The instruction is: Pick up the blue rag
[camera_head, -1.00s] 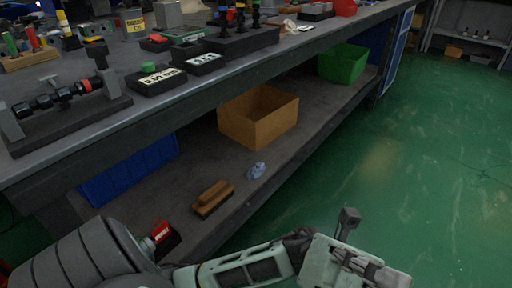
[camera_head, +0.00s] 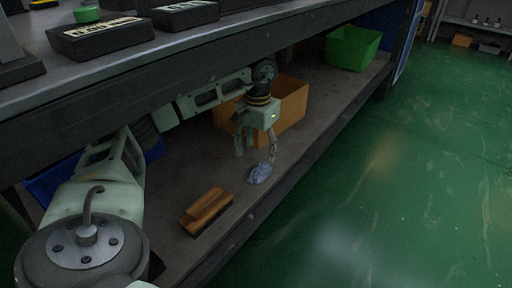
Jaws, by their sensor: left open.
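The blue rag (camera_head: 259,174) lies crumpled on the lower shelf (camera_head: 320,122) of the workbench, near its front edge. My left gripper (camera_head: 256,158) points down just above and slightly behind the rag in the picture. Its two fingers are spread apart with nothing between them. One fingertip overlaps the rag's upper edge in view; I cannot tell whether they touch. My right gripper is not in view.
A wooden-backed brush (camera_head: 206,209) lies left of the rag. A cardboard box (camera_head: 293,104) stands right behind my gripper, and a green bin (camera_head: 352,48) farther along. The tabletop edge (camera_head: 150,103) overhangs the shelf. Green floor (camera_head: 400,180) is clear at right.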

